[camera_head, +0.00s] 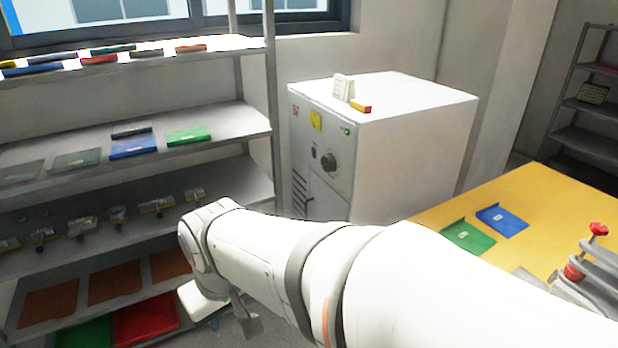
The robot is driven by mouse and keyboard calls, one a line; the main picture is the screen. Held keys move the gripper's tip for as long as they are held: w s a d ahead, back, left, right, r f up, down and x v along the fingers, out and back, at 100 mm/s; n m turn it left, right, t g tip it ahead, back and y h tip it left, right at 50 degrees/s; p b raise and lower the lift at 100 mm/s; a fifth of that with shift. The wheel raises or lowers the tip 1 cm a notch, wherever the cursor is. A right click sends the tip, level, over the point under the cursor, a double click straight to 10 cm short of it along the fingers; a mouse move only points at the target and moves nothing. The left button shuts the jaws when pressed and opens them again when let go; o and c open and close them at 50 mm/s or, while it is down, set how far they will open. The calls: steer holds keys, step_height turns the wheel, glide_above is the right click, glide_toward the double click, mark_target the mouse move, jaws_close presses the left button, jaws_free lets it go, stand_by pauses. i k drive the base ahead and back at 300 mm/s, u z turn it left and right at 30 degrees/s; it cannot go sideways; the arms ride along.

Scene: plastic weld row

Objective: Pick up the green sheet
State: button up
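A flat green sheet (467,237) with a small pale label lies on the yellow table (545,195) at the right, next to a blue sheet (502,220). A green piece (188,136) also lies on the middle shelf at the left, and a green flat thing (85,332) shows at the shelf's bottom. My white arm reaches from the lower right to the left, in front of the shelf. My gripper (243,318) hangs low near the picture's bottom, apart from the table. It is small and partly hidden by my wrist, so its opening is unclear.
A metal shelf (240,118) at the left holds coloured pieces, clamps and brown sheets. A white cabinet (410,95) with a dial stands in the middle back. Grey clamps with red knobs (598,229) stand at the table's right. The table's far part is mostly clear.

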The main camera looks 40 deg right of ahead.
mark_target(465, 237)
steer(key=u, duration=0.05)
steer(key=i, duration=1.95)
steer(key=z, duration=3.4)
steer(key=i, duration=1)
steer(key=z, duration=0.05)
